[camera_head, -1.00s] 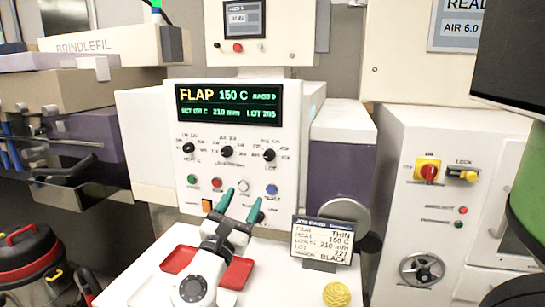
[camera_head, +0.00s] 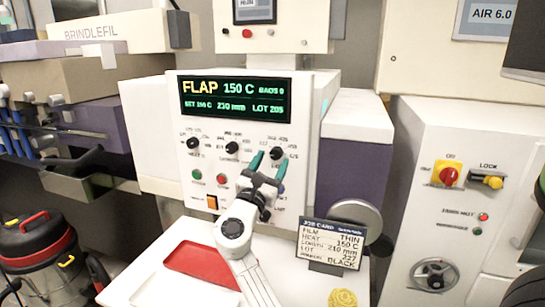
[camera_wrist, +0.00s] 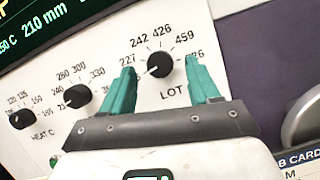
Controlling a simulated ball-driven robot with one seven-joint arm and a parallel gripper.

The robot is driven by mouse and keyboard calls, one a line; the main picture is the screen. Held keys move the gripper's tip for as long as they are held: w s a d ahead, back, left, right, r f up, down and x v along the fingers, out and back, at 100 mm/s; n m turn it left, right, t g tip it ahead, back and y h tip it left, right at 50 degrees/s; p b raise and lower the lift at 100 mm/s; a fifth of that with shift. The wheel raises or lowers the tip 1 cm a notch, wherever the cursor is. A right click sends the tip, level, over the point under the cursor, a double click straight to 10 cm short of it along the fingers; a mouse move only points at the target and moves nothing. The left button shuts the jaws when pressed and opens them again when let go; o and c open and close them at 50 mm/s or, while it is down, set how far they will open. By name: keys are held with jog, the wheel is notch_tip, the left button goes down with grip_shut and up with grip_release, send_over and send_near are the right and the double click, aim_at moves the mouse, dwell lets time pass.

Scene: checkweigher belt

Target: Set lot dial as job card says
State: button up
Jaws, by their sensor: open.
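The lot dial (camera_head: 276,153) is a black knob on the white panel, rightmost of three. In the wrist view the lot dial (camera_wrist: 160,65) stands between the fingertips, above "LOT"; its pale mark seems to point lower left. Labels 227, 242, 426 and 459 show; a finger hides part of the scale. My gripper (camera_head: 268,158) is open, its teal fingers either side of the dial; contact cannot be told. The job card (camera_head: 333,243) reads THIN, 150 C, 210 mm, LOT 227, BLACK. The display (camera_head: 235,98) reads FLAP, 150 C, 210 mm and a lot that looks like 205.
The heat dial (camera_head: 193,143) and middle dial (camera_head: 232,147) sit left of the lot dial. Coloured buttons, including a green one (camera_head: 196,174), lie below. A red tray (camera_head: 203,262) is on the white worktop. A grey disc (camera_head: 358,218) stands behind the card.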

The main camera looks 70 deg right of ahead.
jog(key=shift+d+r, duration=0.25)
jog(key=shift+d, duration=0.45)
jog(key=shift+c, duration=0.2)
jog(key=c, duration=1)
jog(key=shift+m, duration=0.3)
jog(key=m+g+b, duration=0.1)
jog(key=m+b, duration=0.1)
jog(key=m+g+b, duration=0.1)
jog(key=m, duration=0.1)
jog(key=shift+w+a+f+m+g+y+b, duration=0.1)
jog(key=shift+w+f+m+g+y+b, duration=0.1)
jog(key=shift+m+g+y+b, duration=0.15)
jog(key=shift+w+r+m+g+y+b, duration=0.1)
jog(key=shift+m+g+y+b, duration=0.25)
jog(key=shift+m, duration=0.55)
jog(key=shift+s+r+m+g+y+b, duration=0.15)
jog(key=shift+m+g+b, duration=0.25)
jog(key=shift+m, duration=0.45)
jog(key=shift+w+r+m+g+y+b, duration=0.2)
jog(key=shift+m+b, duration=0.3)
jog(key=shift+m, duration=0.4)
jog(key=shift+f, duration=0.1)
